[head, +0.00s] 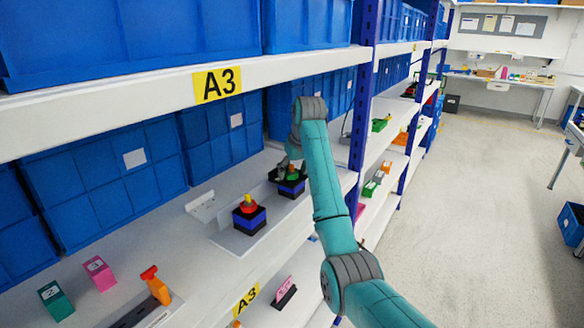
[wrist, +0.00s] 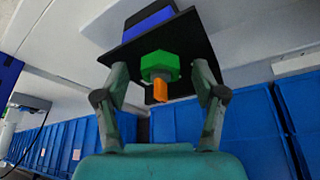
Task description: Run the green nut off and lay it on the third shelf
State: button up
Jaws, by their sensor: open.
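The green nut (wrist: 160,66) is a hexagon in the wrist view, on a black and blue block (wrist: 158,40). My gripper (wrist: 160,74) is open, with one finger on each side of the nut and visible gaps between. In the head view, my gripper (head: 286,170) is at the rear block on the shelf (head: 165,245), partly covering the green nut (head: 293,174). Which level is the third shelf I cannot tell.
A similar block with a red and yellow top (head: 249,206) stands in front on the same shelf. Blue bins (head: 110,170) line the back. A shelf edge labelled A3 (head: 217,84) runs above; a blue post (head: 362,120) stands right of my arm. The aisle floor (head: 480,200) is clear.

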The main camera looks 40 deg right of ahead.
jog(key=c, duration=1.2)
jog(key=n, duration=0.2)
jog(key=n+y, duration=0.1)
jog(key=n, duration=0.1)
jog(key=n+y, duration=0.1)
jog(key=n, duration=0.1)
jog(key=shift+w+d+r, duration=0.1)
jog(key=shift+d, duration=0.15)
jog(key=n+y, duration=0.1)
jog(key=n, duration=0.2)
jog(key=n+g+y, duration=0.1)
jog(key=n, duration=0.2)
jog(key=shift+w+d+g, duration=0.1)
jog(key=shift+d+g, duration=0.1)
jog(key=shift+g, duration=0.1)
jog(key=o, duration=1.2)
